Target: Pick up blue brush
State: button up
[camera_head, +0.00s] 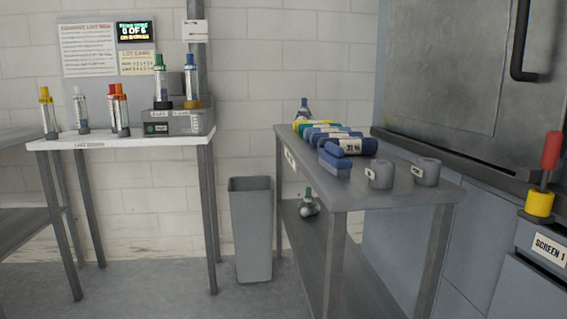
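A blue brush-like block (335,164) lies near the left edge of the grey metal table (395,198). Blue rolled bundles lie right behind it, one with a white label (352,146). I cannot tell clearly whether the block touches them. My gripper is not in view.
Two grey labelled cylinders (426,171) (380,173) stand on the table's near right part. A bottle (308,203) is on its lower shelf. A grey bin (252,229) stands left of it. A white-topped table (120,140) holds several tubes. A cabinet (450,90) stands right.

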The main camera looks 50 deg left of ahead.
aim_at(332, 158)
jog(key=u, duration=1.6)
